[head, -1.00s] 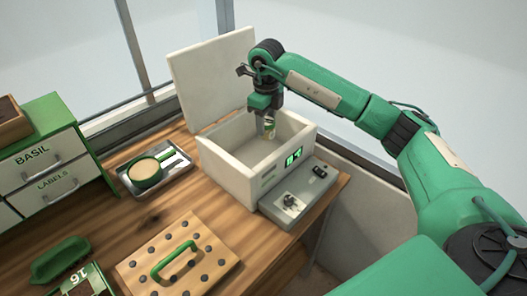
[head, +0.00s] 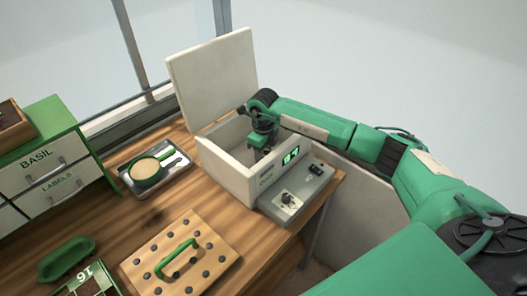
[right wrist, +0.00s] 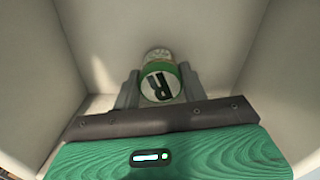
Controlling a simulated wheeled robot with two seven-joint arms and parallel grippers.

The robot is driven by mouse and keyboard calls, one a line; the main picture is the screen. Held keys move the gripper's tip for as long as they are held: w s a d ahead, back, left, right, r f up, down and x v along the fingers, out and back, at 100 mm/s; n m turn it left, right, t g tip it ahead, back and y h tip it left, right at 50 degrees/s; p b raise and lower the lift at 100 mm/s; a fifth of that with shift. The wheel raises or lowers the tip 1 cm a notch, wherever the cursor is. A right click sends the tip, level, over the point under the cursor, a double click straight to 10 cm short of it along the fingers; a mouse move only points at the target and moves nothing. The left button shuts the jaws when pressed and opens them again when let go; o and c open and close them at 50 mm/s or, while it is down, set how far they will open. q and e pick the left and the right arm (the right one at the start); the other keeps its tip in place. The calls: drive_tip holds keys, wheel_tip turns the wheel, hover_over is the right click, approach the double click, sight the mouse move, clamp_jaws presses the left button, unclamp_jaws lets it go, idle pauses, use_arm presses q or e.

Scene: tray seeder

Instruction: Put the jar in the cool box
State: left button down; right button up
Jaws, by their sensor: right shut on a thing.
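The white cool box (head: 228,168) stands at the right end of the wooden bench with its lid (head: 212,80) raised. My right gripper (head: 262,152) reaches down inside it; its fingertips are hidden by the front wall in the head view. The box's pale inner walls surround the jar. I cannot tell whether the jar touches the box floor. My left gripper is not in view.
A grey control panel (head: 290,200) with a knob sits against the box's front. A metal tray (head: 178,170) with a green-handled sieve, a pegged board (head: 215,262) with a green handle, and a drawer cabinet (head: 50,130) stand to the left.

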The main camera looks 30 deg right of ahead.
drive_tip(key=shift+f, duration=0.15)
drive_tip(key=o, duration=1)
drive_tip(key=shift+r, duration=0.35)
wheel_tip(320, 180, up, 12)
drive_tip(key=b, duration=0.3)
drive_tip(key=shift+b, duration=0.3)
